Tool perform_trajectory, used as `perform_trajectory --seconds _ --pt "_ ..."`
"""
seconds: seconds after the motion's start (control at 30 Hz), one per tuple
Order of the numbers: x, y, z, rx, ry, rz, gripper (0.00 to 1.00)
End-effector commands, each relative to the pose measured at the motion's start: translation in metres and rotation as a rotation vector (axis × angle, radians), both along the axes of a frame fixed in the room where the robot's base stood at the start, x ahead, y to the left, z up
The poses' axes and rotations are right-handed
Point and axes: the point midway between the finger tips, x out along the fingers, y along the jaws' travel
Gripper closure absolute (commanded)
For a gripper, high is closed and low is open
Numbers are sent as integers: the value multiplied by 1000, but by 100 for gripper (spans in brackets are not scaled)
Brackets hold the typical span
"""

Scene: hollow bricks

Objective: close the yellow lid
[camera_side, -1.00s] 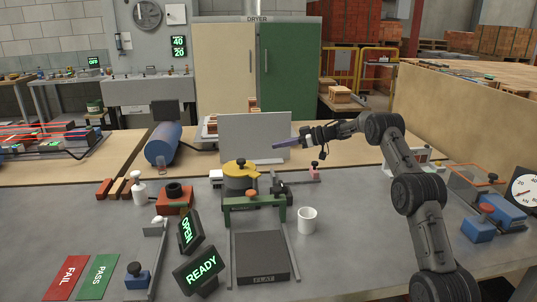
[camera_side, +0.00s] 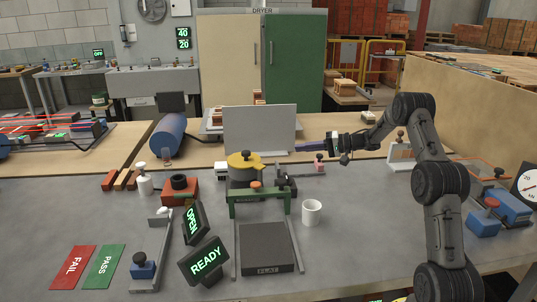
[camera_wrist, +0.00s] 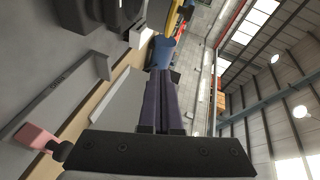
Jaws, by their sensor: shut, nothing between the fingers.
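A yellow part, perhaps the lid, shows at the top edge of that view.
A grey upright panel (camera_side: 259,130) stands behind the pot. The green frame (camera_side: 260,196) and a dark block (camera_side: 266,248) are in front. A white mug (camera_side: 312,212) and a pink-topped item (camera_side: 319,162) are to the right. A blue cylinder (camera_side: 168,135) lies at the left.

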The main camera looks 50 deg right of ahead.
Motion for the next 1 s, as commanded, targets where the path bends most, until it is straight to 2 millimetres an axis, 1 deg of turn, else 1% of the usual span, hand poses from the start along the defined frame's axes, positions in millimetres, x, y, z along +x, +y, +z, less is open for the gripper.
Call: perform_trajectory --seconds 0.03,0.1,0.23,0.37,0.7,0.77,0.8,0.9,1.0 --pt "-5 2 4 8 1 -10 100" --pt "-7 1 9 3 -2 -14 100" --pt "-1 3 9 -3 -5 -14 100" --pt "16 11 4 -4 -5 -11 100" --pt "76 37 -10 -6 -6 -12 100" --pt "85 42 -13 -5 -5 -11 100" --pt "85 49 -14 -3 -5 -12 100" --pt "89 61 -18 -5 -6 -12 100" --pt "92 69 -21 -6 -6 -12 100"
